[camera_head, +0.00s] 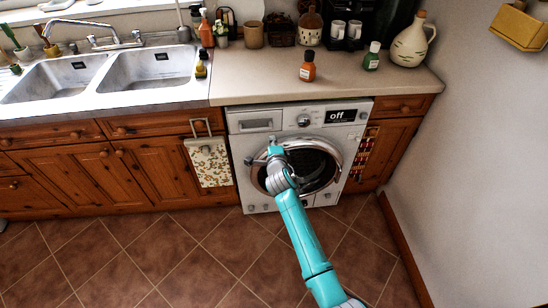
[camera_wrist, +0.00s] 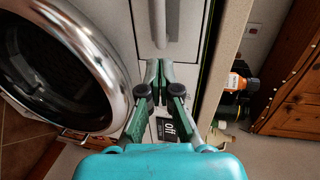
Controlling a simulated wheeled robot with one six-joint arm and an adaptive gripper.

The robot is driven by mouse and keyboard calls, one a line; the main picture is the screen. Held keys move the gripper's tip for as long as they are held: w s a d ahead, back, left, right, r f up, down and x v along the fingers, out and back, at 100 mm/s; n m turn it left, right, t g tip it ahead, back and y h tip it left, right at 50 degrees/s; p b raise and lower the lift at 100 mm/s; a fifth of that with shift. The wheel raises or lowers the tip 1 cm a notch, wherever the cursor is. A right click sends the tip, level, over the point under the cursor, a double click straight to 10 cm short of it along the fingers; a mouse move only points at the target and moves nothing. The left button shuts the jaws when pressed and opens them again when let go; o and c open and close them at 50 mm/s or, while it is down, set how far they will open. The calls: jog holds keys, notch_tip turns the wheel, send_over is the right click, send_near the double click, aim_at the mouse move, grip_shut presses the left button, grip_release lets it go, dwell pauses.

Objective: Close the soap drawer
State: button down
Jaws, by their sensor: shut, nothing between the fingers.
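The washing machine (camera_head: 235,150) stands under the counter, with its soap drawer (camera_head: 260,124) at the upper left of its front. The drawer front (camera_wrist: 187,45) with its grey handle (camera_wrist: 160,22) shows at the top of the wrist view. I cannot tell how far it sticks out from the panel. My gripper (camera_head: 255,160) is in front of the machine, just below the drawer in the head view. In the wrist view my gripper (camera_wrist: 158,66) is shut and empty, its fingertips near the drawer's edge. Contact cannot be told.
The round door (camera_head: 318,165) is beside my gripper, and its chrome rim (camera_wrist: 115,70) is at left in the wrist view. A towel (camera_head: 209,163) hangs left of the machine. Bottles stand on the counter (camera_head: 260,80). The tiled floor (camera_head: 200,260) is clear.

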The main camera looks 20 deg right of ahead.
jog(key=s+a+f+n+y, duration=0.15)
jog(key=s+n, duration=0.25)
jog(key=s, duration=0.9)
jog(key=s+a+f+n+y, duration=0.1)
jog(key=s+a+f+n, duration=0.2)
jog(key=s, duration=0.9)
jog(key=s+a+f+n+y, duration=0.1)
jog(key=s+a+f+n, duration=0.2)
jog(key=s, duration=1)
jog(key=s+r+n, duration=0.5)
jog(key=s+r, duration=0.3)
jog(key=s, duration=0.4)
jog(key=s+r+n, duration=0.6)
jog(key=s+r, duration=0.2)
jog(key=s, duration=0.4)
jog(key=shift+s+a+y, duration=0.35)
jog(key=shift+s+a, duration=0.05)
jog(key=shift+a, duration=0.05)
